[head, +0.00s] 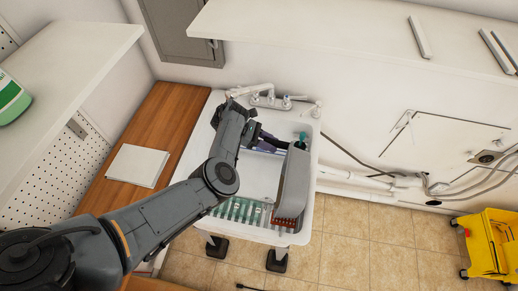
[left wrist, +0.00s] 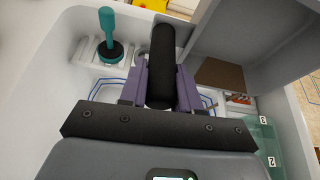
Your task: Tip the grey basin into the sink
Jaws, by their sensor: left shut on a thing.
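The grey basin (head: 293,182) is tipped on its side within the white sink (head: 262,176), toward its right side. Brown-red colour shows at its lower end. In the left wrist view the basin (left wrist: 238,38) fills the upper right, with a brown patch (left wrist: 220,74) near its lower part. My left gripper (head: 262,141) is over the sink, with its purple fingers (left wrist: 166,84) shut on a black cylindrical handle (left wrist: 160,62). The handle appears to belong to the basin; its joint is hard to see. My right gripper is out of view.
A faucet (head: 268,100) stands at the sink's back. A teal-handled plunger-like tool (left wrist: 107,30) stands by the sink wall. Green-white numbered items (head: 238,211) line the sink's front. A wooden counter (head: 165,122) with a white pad (head: 138,166) is left; a yellow bucket (head: 490,243) is right.

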